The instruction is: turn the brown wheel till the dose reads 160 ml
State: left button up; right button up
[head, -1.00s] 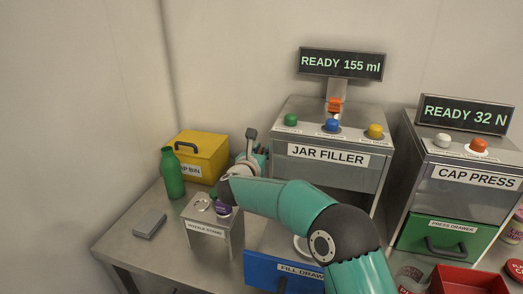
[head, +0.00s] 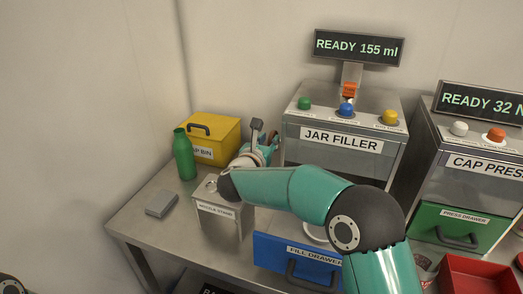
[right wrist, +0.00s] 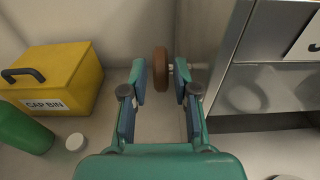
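The display (head: 358,47) over the jar filler (head: 341,142) reads READY 155 ml. In the right wrist view the brown wheel (right wrist: 161,68) is edge-on, on a short shaft from the jar filler's side (right wrist: 232,60). My right gripper (right wrist: 160,88) is open, with one finger on each side of the wheel's line. The wheel is at or just past the fingertips, and I see gaps on both sides. In the head view my right gripper (head: 265,138) is left of the jar filler, and the wheel cannot be made out there. My left gripper is not in view.
A yellow cap bin (head: 215,128) and green bottle (head: 184,155) stand left of the right gripper. The nozzle stand (head: 220,222) is partly behind my forearm. The blue fill drawer (head: 275,253) is below the jar filler. The cap press (head: 480,165) stands at right.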

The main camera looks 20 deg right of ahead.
aim_at(271, 138)
jog(key=v, duration=0.6)
jog(key=shift+s+a, duration=0.25)
jog(key=shift+s, duration=0.1)
jog(key=s+a+f+t+b, duration=0.1)
jog(key=s+a+b, duration=0.15)
jog(key=b, duration=0.35)
jog(key=shift+h, duration=0.4)
jog(key=p+x, duration=0.2)
jog(key=x, duration=0.5)
jog(key=p+x, duration=0.2)
jog(key=x, duration=0.6)
jog(key=shift+s+d+f+p, duration=0.1)
jog(key=shift+s+d+p, duration=0.05)
jog(key=shift+d+p, duration=0.2)
grip_shut()
